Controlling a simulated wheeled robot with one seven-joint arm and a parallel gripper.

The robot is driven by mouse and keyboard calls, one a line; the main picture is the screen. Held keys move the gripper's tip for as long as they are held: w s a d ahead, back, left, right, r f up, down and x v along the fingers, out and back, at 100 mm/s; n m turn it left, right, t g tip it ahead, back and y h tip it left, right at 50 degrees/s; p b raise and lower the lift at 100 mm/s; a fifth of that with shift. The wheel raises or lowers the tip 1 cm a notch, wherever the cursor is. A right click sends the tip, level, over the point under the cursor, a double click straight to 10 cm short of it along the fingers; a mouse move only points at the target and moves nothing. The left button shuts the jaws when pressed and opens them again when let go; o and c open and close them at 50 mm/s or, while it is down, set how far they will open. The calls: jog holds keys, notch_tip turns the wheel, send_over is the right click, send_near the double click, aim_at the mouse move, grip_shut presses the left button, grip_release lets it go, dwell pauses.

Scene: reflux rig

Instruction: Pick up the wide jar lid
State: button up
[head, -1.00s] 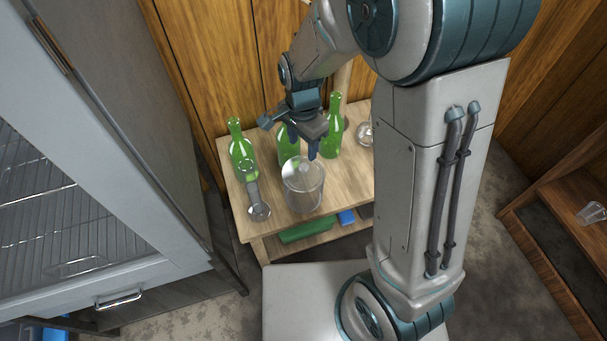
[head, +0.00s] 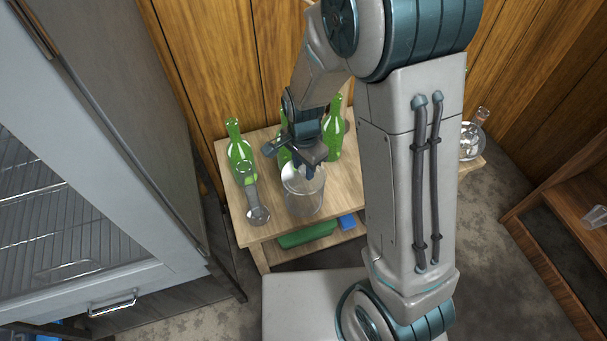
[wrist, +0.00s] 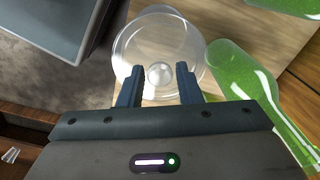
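The wide glass jar (head: 303,200) stands on the small wooden table. Its clear lid (wrist: 133,50) shows from above in the wrist view, with a round knob (wrist: 159,73) at its middle. My gripper (wrist: 159,84) is open, one finger on each side of the knob. In the head view my gripper (head: 304,172) is at the top of the jar and partly covers the lid. I cannot tell whether the fingers touch the lid.
A grey cabinet (head: 90,215) is at the left. Round glassware (head: 470,140) is at the right.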

jog(key=c, duration=0.5)
jog(key=shift+c, duration=0.2)
jog(key=shift+r, duration=0.15)
